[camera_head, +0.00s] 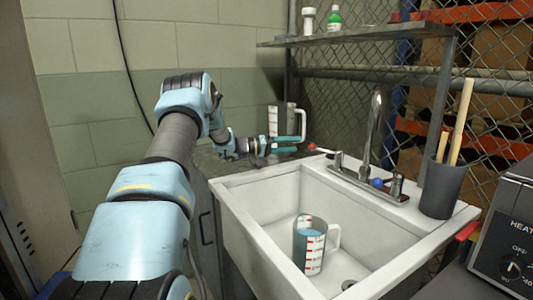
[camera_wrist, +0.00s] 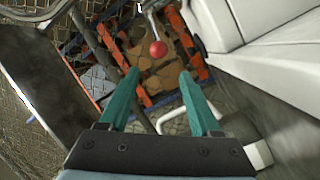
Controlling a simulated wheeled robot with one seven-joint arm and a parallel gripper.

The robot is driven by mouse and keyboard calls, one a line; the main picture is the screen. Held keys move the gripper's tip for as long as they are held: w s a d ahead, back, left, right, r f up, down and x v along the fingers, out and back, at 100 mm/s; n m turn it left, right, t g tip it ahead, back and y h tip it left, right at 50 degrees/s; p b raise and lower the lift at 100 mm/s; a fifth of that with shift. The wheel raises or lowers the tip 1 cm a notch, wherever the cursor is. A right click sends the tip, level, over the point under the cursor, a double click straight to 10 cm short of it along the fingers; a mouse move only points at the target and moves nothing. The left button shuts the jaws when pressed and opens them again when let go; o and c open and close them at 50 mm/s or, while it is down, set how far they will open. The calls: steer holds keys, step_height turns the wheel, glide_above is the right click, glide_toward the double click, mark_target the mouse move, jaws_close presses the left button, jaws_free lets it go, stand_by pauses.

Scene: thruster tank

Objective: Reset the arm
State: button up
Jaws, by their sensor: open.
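My gripper (camera_head: 303,136) is at the end of my outstretched arm, above the left back corner of the sink. It points to the right in the head view. In the wrist view its two green fingers (camera_wrist: 163,95) are spread apart with nothing held between them. A red ball-ended tap handle (camera_head: 312,146) is just beyond the fingertips, and its red ball also shows in the wrist view (camera_wrist: 158,49). A clear measuring jug (camera_head: 284,120) stands behind my gripper, partly hidden by it.
A white sink (camera_head: 245,205) holds a measuring jug of blue liquid (camera_head: 309,245). A tall faucet (camera_head: 374,125) and blue-ended handle (camera_head: 377,183) are at its back. A metal shelf (camera_head: 365,32) with two bottles hangs above. A dark cup (camera_head: 441,188) holds wooden sticks. A wall (camera_head: 90,120) is behind.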

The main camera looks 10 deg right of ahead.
steer(key=w+a+r+n+t+y+p, duration=0.1)
steer(key=w+a+r+n+t+y, duration=0.2)
steer(key=a+r+t+y, duration=0.4)
steer(key=s+a+f+n+t+y+p, duration=0.15)
steer(key=s+a+f+y, duration=0.25)
steer(key=s+a+y, duration=0.45)
steer(key=s+a+f+g, duration=0.1)
steer(key=s+a+g, duration=0.2)
steer(key=s, duration=0.8)
steer(key=s+a+f+g+y+p, duration=0.1)
steer(key=s+a, duration=0.3)
steer(key=s, duration=0.7)
steer(key=s+a+f+g+y, duration=0.1)
steer(key=s+a+g, duration=0.3)
steer(key=s, duration=0.6)
steer(key=shift+s+a+f+g, duration=0.25)
steer(key=shift+s+f+g, duration=0.15)
steer(key=shift+f, duration=0.4)
steer(key=shift+n, duration=0.25)
steer(key=shift+c, duration=0.2)
